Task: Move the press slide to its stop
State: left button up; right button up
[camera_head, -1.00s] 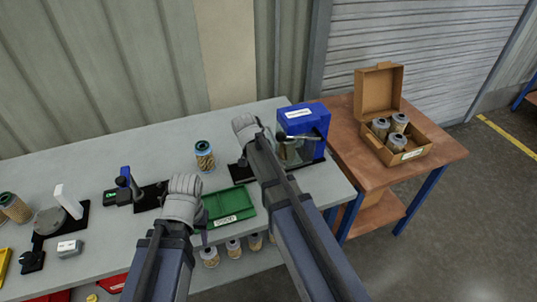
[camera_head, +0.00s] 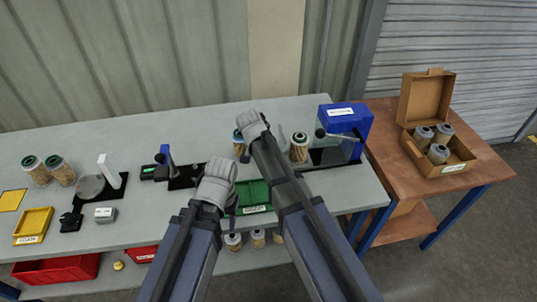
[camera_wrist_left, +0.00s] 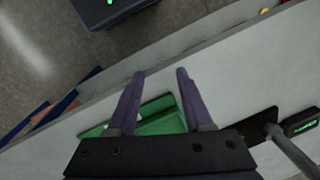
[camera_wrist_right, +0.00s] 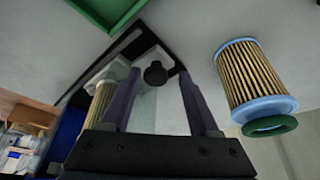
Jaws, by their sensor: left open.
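The blue press (camera_head: 345,122) stands at the right end of the grey bench, with a lever and a clear panel at its front. A filter cartridge (camera_head: 299,147) stands just left of it; it shows partly behind a finger in the right wrist view (camera_wrist_right: 101,105). A black knob (camera_wrist_right: 155,73), apparently on the slide, shows between the fingertips of my right gripper (camera_wrist_right: 157,74), with gaps on both sides. The right fingers are hidden in the head view. My left gripper (camera_wrist_left: 160,72) is open and empty above the green tray (camera_wrist_left: 158,117).
A blue-capped cartridge (camera_wrist_right: 255,80) stands close to my right gripper. The green tray (camera_head: 256,194) is at the bench's front edge. A black fixture (camera_head: 185,172) stands left of my arms. An open carton (camera_head: 440,150) of cartridges is on the brown table.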

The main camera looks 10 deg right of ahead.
jog(key=shift+o, duration=0.3)
jog(key=shift+d, duration=0.1)
jog(key=shift+s+r+p, duration=0.2)
jog(key=shift+r+p, duration=0.65)
jog(key=p+v, duration=0.5)
jog(key=v, duration=0.1)
jog(key=shift+a+p, duration=0.3)
jog(key=shift+s+d, duration=0.1)
jog(key=shift+s, duration=0.05)
